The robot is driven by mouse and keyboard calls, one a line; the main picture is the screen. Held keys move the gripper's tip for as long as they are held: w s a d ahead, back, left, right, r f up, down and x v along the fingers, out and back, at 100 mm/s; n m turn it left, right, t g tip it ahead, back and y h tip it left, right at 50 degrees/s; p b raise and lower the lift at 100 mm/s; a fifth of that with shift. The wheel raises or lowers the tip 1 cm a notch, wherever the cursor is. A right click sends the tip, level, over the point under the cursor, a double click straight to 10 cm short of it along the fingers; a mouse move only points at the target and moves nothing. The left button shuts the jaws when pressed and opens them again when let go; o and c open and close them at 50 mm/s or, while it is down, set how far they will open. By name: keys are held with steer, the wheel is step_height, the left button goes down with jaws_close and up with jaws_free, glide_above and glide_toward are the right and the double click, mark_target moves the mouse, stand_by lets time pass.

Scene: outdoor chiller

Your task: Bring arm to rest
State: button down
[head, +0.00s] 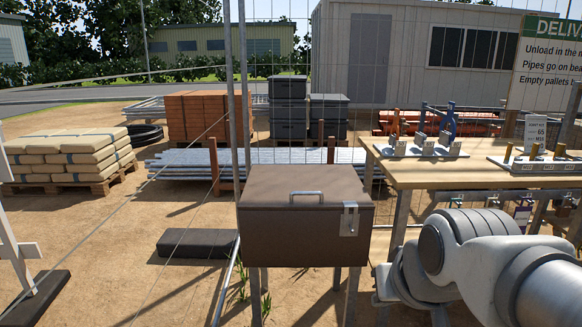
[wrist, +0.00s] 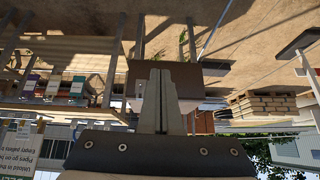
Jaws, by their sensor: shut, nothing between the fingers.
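My gripper (wrist: 160,73) shows in the wrist view with its two grey fingers pressed together and nothing between them. The wrist picture is upside down. In the head view my white and grey arm (head: 470,255) reaches in from the lower right, and the fingers cannot be made out there. In the head view a brown metal box (head: 290,235) stands on legs to the left of my arm, with its lid down, a handle on top and a latch at the right. In the wrist view the box (wrist: 190,78) shows behind my fingers; whether they are near it is unclear.
Wire fencing with a post (head: 238,90) runs behind the box. Pallets of bags (head: 70,155) stand further back.

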steer(key=s+g+p, duration=0.1)
steer(key=s+p, duration=0.1)
steer(key=s, duration=0.6)
step_height(320, 180, up, 22)
steer(key=p, duration=2.1)
steer(key=shift+w+d+f, duration=0.15)
steer(key=shift+d+f, duration=0.05)
steer(key=shift+f, duration=0.05)
